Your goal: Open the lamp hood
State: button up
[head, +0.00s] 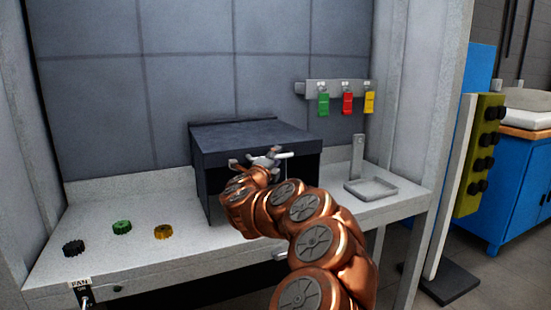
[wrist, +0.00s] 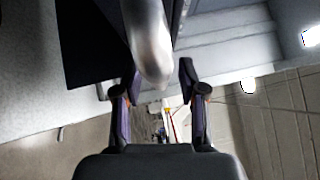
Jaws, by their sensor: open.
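The lamp hood (head: 250,133) is a dark box standing on the light workbench, with its top down and its front partly hidden by my arm. A pale bar handle (head: 285,155) sticks out at its upper front. My gripper (head: 262,160) is at the front of the hood, by this handle. In the wrist view my gripper (wrist: 159,78) is open, and the rounded pale handle (wrist: 150,45) reaches down between its two fingers. A dark hood panel (wrist: 88,45) shows to the left there. I cannot tell whether either finger touches the handle.
Black (head: 74,248), green (head: 122,227) and yellow (head: 163,232) knobs sit on the bench at left. A small tray (head: 372,189) stands right of the hood. Green, red and yellow tags hang on a wall rail (head: 335,88). A blue cabinet (head: 505,195) is at far right.

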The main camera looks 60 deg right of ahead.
jog(key=shift+c, duration=0.3)
grip_shut()
dwell(0.3)
